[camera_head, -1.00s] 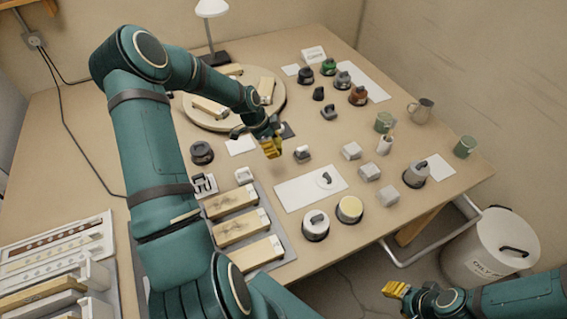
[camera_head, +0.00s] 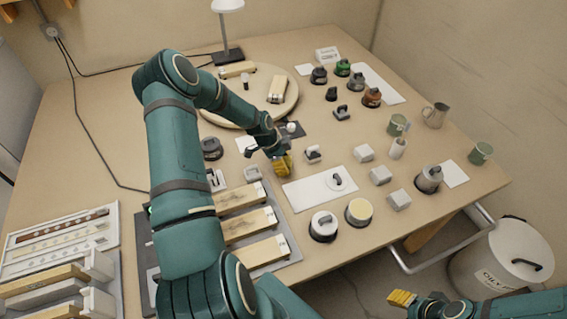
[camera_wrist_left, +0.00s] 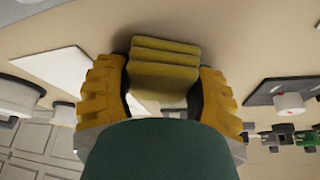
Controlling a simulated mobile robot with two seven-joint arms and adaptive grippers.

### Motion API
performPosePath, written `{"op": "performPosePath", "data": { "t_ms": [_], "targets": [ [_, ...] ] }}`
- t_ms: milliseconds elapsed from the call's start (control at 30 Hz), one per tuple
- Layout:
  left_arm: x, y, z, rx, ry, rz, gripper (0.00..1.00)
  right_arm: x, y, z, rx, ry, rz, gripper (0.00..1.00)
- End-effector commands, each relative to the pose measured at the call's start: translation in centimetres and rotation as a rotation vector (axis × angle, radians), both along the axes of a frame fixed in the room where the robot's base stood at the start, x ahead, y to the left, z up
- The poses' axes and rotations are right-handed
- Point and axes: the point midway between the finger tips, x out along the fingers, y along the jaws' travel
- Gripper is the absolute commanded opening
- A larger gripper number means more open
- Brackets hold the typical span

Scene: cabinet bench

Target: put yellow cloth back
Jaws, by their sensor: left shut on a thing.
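The yellow cloth (camera_wrist_left: 165,72) is a folded, layered block between the two yellow fingers of my left gripper (camera_wrist_left: 165,90) in the left wrist view. The gripper is shut on it. In the head view my left gripper (camera_head: 282,166) is over the middle of the bench, just left of the white sheet. The cloth cannot be told apart from the yellow fingertips there. I cannot tell whether the cloth touches the bench top. My right gripper (camera_head: 402,298) is low at the right, off the bench's front edge. Its finger opening cannot be made out.
A white sheet (camera_head: 305,196) with a round lid lies right of the left gripper. A small grey-topped item (camera_head: 313,154) stands close by. Wooden blocks (camera_head: 249,226) lie on a grey tray below. A round wooden board (camera_head: 280,108) is behind. A white bin (camera_head: 510,250) stands right.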

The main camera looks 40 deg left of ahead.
Motion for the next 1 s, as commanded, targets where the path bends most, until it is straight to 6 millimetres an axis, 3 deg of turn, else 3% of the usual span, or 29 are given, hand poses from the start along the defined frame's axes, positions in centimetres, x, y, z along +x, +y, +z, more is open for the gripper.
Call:
{"op": "performPosePath", "data": {
  "t_ms": [233, 267, 333, 367, 767, 1000],
  "targets": [
    [0.0, 0.0, -0.4, 0.000, 0.000, 0.000, 0.25, 0.1, 0.0, -0.4, 0.000, -0.002, -0.001, 0.47],
    [0.0, 0.0, -0.4, 0.000, 0.000, 0.000, 0.64, 0.1, 0.0, -0.4, 0.000, -0.002, -0.001, 0.47],
    [0.0, 0.0, -0.3, 0.000, 0.000, 0.000, 0.89, 0.1, 0.0, -0.3, 0.000, -0.002, -0.001, 0.47],
    [0.0, 0.0, -0.3, 0.000, 0.000, 0.000, 0.91, 0.1, 0.0, -0.3, 0.000, -0.002, -0.001, 0.47],
    [0.0, 0.0, 0.3, 0.000, 0.000, -0.001, 0.91, 0.0, 0.0, 0.2, 0.000, -0.001, 0.000, 0.47],
    [-1.0, 1.3, 4.1, 0.003, -0.001, 0.001, 0.91, 0.0, 0.0, 0.9, 0.000, 0.000, -0.001, 0.47]
  ]
}}
